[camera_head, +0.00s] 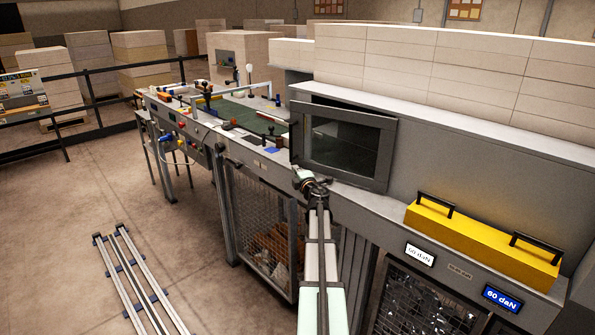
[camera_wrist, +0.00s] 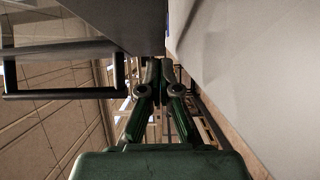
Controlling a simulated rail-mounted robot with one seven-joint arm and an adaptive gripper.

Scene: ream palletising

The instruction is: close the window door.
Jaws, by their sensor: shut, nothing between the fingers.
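The window door (camera_head: 341,149) is a dark grey frame with a dark glass pane, on the front of the grey machine in the head view. It stands ajar, and a dark gap shows along its top edge. My gripper is shut and empty; its fingertips (camera_wrist: 160,65) are together in the wrist view. In the head view my wrist is just below the door's lower left part, and the fingers are hidden. In the wrist view a dark grey panel with a black bar handle (camera_wrist: 65,95) is at left, probably the door. Whether the fingers touch it I cannot tell.
A pale grey surface (camera_wrist: 245,65) is close at right in the wrist view. A yellow box (camera_head: 480,240) with two black handles sits on the machine's ledge at right. A worktable (camera_head: 225,125) with tools stands at left. The floor (camera_head: 110,205) has metal rails and clear space.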

